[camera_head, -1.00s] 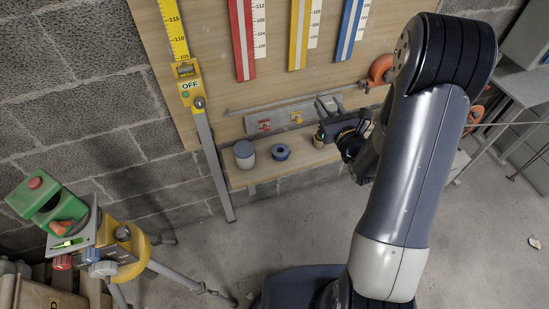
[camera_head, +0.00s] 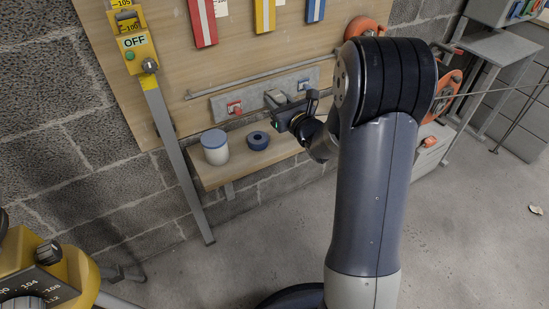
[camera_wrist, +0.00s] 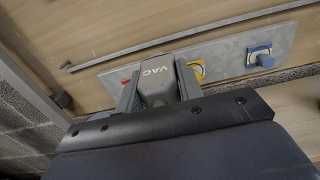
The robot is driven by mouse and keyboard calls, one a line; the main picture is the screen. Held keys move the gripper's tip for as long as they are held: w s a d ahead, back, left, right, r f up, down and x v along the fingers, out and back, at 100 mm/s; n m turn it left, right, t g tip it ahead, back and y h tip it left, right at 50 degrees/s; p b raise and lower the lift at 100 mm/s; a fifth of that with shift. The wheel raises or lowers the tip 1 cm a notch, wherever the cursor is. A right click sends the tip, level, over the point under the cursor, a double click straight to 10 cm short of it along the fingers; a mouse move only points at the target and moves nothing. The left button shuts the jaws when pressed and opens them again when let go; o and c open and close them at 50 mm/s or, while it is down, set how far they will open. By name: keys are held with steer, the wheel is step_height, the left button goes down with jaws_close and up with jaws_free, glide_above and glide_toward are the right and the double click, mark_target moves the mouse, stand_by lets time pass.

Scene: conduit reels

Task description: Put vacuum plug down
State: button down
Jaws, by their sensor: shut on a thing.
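The vacuum plug (camera_wrist: 155,75) is a grey block marked "VAC" in the wrist view. My gripper (camera_wrist: 158,86) is shut on it, with one finger on each side. In the head view my gripper (camera_head: 285,107) is in front of the grey socket strip (camera_head: 258,99), above the wall shelf. The strip carries a red socket (camera_head: 234,107) and a blue socket (camera_head: 304,85). I cannot tell whether the plug touches the strip.
The wooden shelf (camera_head: 212,176) holds a white jar with a blue lid (camera_head: 215,148) and a dark blue ring (camera_head: 258,140). A metal rail (camera_head: 240,83) runs above the strip. A yellow device (camera_head: 60,262) stands at lower left. Orange reels (camera_head: 363,27) are at right.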

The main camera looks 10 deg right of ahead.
steer(key=f+b, duration=0.2)
steer(key=f, duration=0.2)
steer(key=w+f+b, duration=0.1)
steer(key=f+b, duration=0.2)
steer(key=f, duration=0.2)
steer(key=w+f+b, duration=0.1)
steer(key=f+b, duration=0.2)
steer(key=f, duration=0.2)
steer(key=shift+f+b, duration=0.3)
steer(key=shift+b, duration=0.4)
steer(key=shift+f, duration=0.15)
steer(key=c, duration=0.9)
jaws_free()
steer(key=shift+c, duration=0.2)
steer(key=shift+r, duration=0.2)
